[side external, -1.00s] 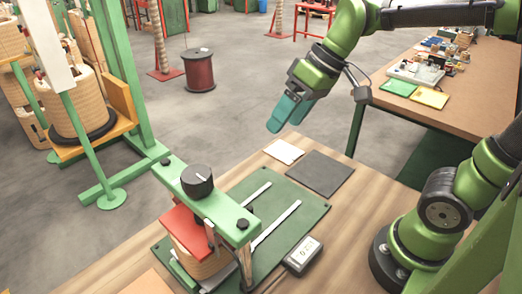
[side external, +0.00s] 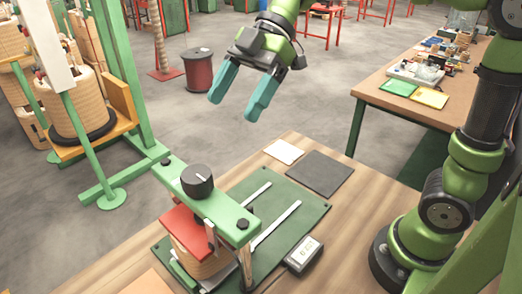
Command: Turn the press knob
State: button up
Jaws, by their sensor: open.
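The black press knob (side external: 197,181), with a white mark line on its top, sits on the green crossbar (side external: 222,210) of the press. Under the bar, a red plate (side external: 190,224) rests above a tan wound coil (side external: 200,258). My gripper (side external: 234,108) has two teal fingers spread apart and pointing down. It is open and empty, in the air above the knob in the picture and to its right, clear of the press.
A small display box (side external: 303,255) lies right of the press on the green base plate's (side external: 312,207) side. A dark mat (side external: 314,173) and white card (side external: 284,152) lie at the bench's back. A large coil stand (side external: 80,110) is at left.

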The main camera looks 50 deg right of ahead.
aim_at(196, 173)
jog(key=x, duration=1.4)
jog(key=shift+a+f, duration=0.1)
jog(key=shift+f, duration=0.05)
jog(key=c, duration=1)
jog(key=shift+m+t, duration=0.3)
jog(key=shift+m, duration=0.1)
jog(key=m+t, duration=0.3)
jog(key=shift+m+h, duration=0.4)
jog(key=shift+m+t+h, duration=0.9)
jog(key=shift+m+t, duration=0.4)
jog(key=shift+m, duration=1.1)
